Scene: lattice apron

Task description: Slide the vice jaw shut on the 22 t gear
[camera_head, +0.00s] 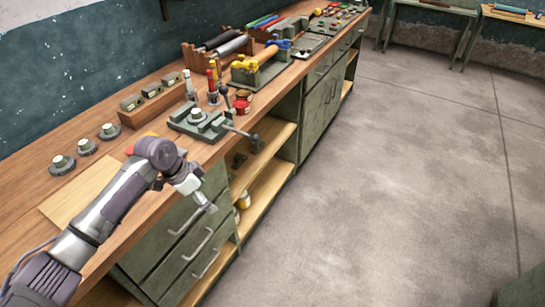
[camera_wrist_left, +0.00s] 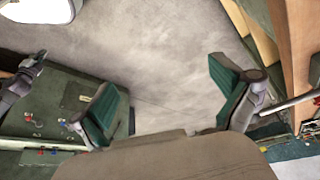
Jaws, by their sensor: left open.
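The green vice (camera_head: 190,128) stands near the front edge of the wooden bench, its screw and handle pointing right. A small light-topped round part, apparently a gear (camera_head: 197,115), sits on the vice; I cannot read its tooth count or see whether the jaws touch it. My left gripper (camera_head: 203,202) hangs in front of the drawers, below the bench edge and apart from the vice. In the left wrist view, its two green-padded fingers (camera_wrist_left: 172,103) are wide apart with nothing between them.
Three dark gears with light hubs (camera_head: 87,146) lie in a row on the bench at left. A wooden block with several gauges (camera_head: 151,91), screwdrivers and a red tin (camera_head: 242,107) stand behind or beside the vice. Drawer handles (camera_head: 198,243) are close below my left gripper. The floor (camera_head: 400,190) is clear.

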